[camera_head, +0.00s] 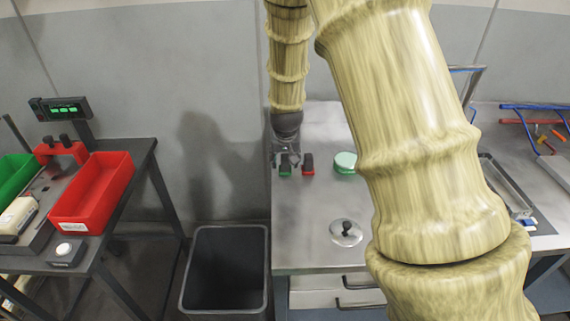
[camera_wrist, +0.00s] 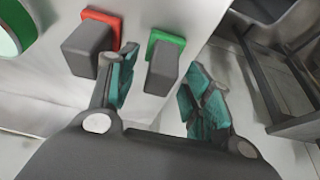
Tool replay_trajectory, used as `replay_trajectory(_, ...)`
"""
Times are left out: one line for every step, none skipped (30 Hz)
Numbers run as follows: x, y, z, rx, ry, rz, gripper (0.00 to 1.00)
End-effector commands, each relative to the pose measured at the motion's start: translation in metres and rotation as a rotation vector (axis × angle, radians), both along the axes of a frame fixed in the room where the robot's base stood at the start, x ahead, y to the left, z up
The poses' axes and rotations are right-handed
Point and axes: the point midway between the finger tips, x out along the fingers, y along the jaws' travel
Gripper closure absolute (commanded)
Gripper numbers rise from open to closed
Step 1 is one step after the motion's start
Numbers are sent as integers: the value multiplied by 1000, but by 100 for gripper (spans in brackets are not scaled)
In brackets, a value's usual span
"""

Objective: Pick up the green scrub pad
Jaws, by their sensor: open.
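The green scrub pad (camera_wrist: 167,42) has a dark grey block-shaped grip (camera_wrist: 161,72) on a green base. In the wrist view it stands between and just beyond the fingertips of my gripper (camera_wrist: 162,88). The fingers are open and empty, with teal pads on either side of the grip's line. I cannot tell whether either finger touches it. In the head view the green scrub pad (camera_head: 285,170) is on the metal table near its left edge, and my gripper (camera_head: 284,155) is directly above or behind it, partly overlapping it.
A similar red scrub pad (camera_wrist: 98,45) stands close by, beside the left finger. A round green-and-white item (camera_head: 345,163) and a lid with a black knob (camera_head: 346,232) are on the metal table (camera_head: 305,225). A dark bin (camera_head: 227,270) stands beyond the table's left edge.

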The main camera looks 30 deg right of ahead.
Motion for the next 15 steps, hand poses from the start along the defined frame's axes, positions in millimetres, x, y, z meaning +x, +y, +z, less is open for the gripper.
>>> replay_trajectory(1, -1, -2, 0, 0, -1, 50)
replay_trajectory(1, -1, -4, 0, 0, -1, 50)
replay_trajectory(2, -1, -5, 0, 0, -1, 50)
replay_trajectory(2, -2, -6, 0, 0, -1, 50)
replay_trajectory(2, -2, -6, 0, -1, -1, 50)
replay_trajectory(2, -2, -6, 0, -1, -1, 50)
replay_trajectory(2, -2, -6, 0, -1, -1, 50)
replay_trajectory(2, -2, -6, 0, -1, -1, 50)
replay_trajectory(2, -2, -6, 0, -1, -1, 50)
replay_trajectory(2, -2, -6, 0, -1, -1, 50)
replay_trajectory(2, -2, -6, 0, -1, -1, 50)
replay_trajectory(2, -2, -6, 0, -1, -1, 55)
replay_trajectory(2, -2, -6, 0, -1, -1, 61)
replay_trajectory(2, -2, -6, 0, -1, -1, 66)
replay_trajectory(2, -2, -6, 0, -1, -1, 74)
